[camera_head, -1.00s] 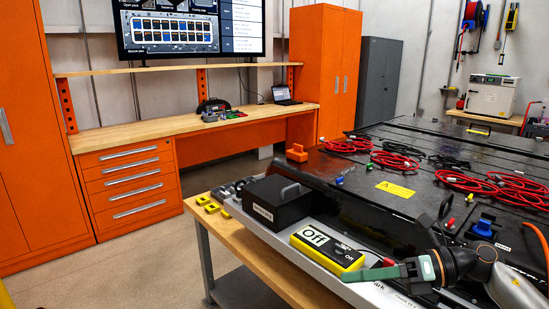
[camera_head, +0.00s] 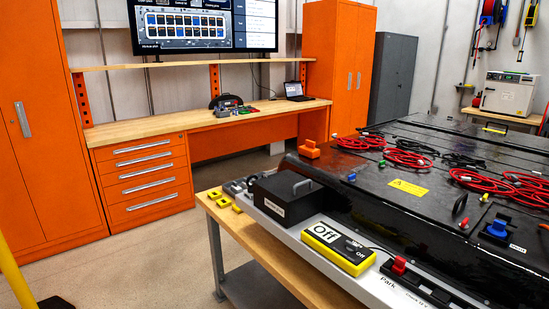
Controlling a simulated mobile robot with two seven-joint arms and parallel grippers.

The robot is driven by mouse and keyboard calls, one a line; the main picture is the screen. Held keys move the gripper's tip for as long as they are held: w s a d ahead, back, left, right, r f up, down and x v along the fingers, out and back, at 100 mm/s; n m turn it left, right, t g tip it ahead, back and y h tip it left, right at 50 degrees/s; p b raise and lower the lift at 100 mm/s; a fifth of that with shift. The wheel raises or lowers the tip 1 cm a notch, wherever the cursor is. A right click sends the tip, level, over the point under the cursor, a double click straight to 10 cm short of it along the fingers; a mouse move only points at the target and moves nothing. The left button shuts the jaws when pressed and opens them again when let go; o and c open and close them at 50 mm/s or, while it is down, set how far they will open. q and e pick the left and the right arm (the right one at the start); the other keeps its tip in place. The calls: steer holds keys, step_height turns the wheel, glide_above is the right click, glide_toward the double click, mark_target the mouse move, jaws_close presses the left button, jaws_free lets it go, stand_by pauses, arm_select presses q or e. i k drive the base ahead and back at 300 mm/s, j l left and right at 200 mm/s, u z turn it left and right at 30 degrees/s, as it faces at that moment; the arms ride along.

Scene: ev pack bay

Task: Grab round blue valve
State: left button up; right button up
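A blue knob-like part (camera_head: 497,229) sits on a dark base on top of the black battery pack, near its front right edge. I cannot tell whether it is round or a valve. A much smaller blue piece (camera_head: 352,177) lies on the pack's left part. Neither of my grippers shows in this view.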

mark_target(496, 230)
steer(key=z, duration=1.35)
steer(key=i+j, duration=0.1)
steer(key=j, duration=0.55)
